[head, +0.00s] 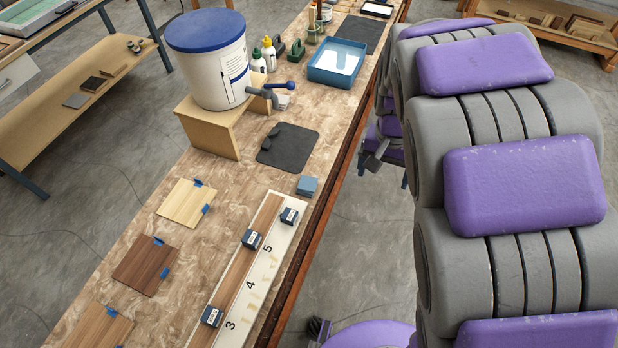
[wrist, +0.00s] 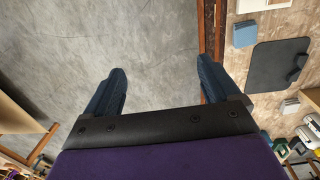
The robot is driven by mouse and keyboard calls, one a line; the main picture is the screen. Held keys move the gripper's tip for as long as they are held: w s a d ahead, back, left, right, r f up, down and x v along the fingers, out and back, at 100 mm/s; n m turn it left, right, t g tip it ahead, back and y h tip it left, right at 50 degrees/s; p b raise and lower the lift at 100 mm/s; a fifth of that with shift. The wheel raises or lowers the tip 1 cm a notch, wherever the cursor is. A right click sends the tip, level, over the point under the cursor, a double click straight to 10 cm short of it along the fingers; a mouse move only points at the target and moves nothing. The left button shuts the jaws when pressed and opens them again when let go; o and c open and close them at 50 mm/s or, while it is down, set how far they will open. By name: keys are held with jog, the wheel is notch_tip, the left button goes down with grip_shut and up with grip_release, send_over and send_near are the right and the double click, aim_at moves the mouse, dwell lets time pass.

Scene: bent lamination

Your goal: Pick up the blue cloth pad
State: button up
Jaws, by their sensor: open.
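The blue cloth pad (head: 307,186) is a small, folded-looking square lying flat on the bench top near its right edge, between the dark mat and the white board in the head view. It also shows in the wrist view (wrist: 244,33) at the upper right, just past the bench edge. My gripper (wrist: 162,75) is open and empty, its two dark fingers spread wide. In the wrist view the gap between them shows bare floor, and the right finger is close to the bench edge. The pad lies to the right of the fingers, apart from them.
A dark mat (head: 288,148) with a small dark tool lies near the pad. A white board (head: 277,254) carries small dark blocks. A white bucket (head: 207,62) with a blue lid stands on a wooden stand. A blue tray (head: 337,62) sits farther along the bench.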

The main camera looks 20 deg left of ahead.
jog(key=w+a+f+p, duration=0.25)
jog(key=w+a, duration=0.35)
jog(key=a, duration=0.4)
jog(key=n+b, duration=0.1)
send_over(307, 183)
jog(key=shift+y, duration=0.3)
notch_tip(307, 183, down, 16)
jog(key=shift+s+d+r, duration=0.1)
jog(key=shift+s+d, duration=0.05)
jog(key=shift+f+b, duration=0.9)
jog(key=shift+f, duration=2.3)
jog(key=shift+w+r, duration=0.1)
jog(key=shift+w, duration=0.1)
jog(key=c, duration=1)
